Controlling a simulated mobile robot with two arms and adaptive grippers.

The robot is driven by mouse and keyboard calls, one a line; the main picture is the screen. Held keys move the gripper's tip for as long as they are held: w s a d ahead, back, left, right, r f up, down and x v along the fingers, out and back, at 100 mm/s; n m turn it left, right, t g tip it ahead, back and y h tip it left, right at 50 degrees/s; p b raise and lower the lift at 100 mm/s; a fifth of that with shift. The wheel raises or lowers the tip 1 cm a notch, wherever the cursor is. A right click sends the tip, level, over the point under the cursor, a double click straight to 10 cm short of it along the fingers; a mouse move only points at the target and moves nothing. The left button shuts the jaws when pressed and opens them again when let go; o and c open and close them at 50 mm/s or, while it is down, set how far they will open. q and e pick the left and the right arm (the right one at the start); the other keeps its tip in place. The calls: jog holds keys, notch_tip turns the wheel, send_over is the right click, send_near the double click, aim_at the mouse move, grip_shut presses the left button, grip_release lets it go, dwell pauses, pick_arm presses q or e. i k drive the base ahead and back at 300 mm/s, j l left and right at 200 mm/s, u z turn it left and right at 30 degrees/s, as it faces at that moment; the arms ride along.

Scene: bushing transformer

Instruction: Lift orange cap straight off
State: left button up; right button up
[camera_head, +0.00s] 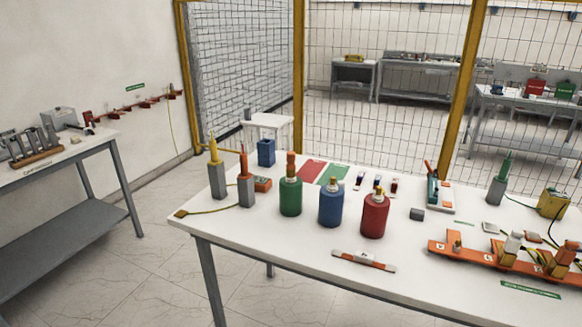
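An orange cap (291,165) sits upright on top of the green cylinder (290,196), in the middle left of the white table. It stands clear of its neighbours and nothing covers it. The blue cylinder (331,206) and the red cylinder (375,215) stand in a row to its right. Each of these has a bare brass-coloured top and no orange cap. Neither of my grippers shows in this view.
Grey blocks with a yellow probe (213,152) and an orange probe (243,165) stand left of the green cylinder. An orange rail (480,255) with several parts lies at right. A white-and-orange bar (364,261) lies in front. The table's front left is mostly clear.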

aim_at(290, 155)
jog(key=i+j, duration=0.2)
jog(key=i+j+z, duration=0.15)
jog(key=j, duration=0.3)
jog(key=i+j, duration=0.25)
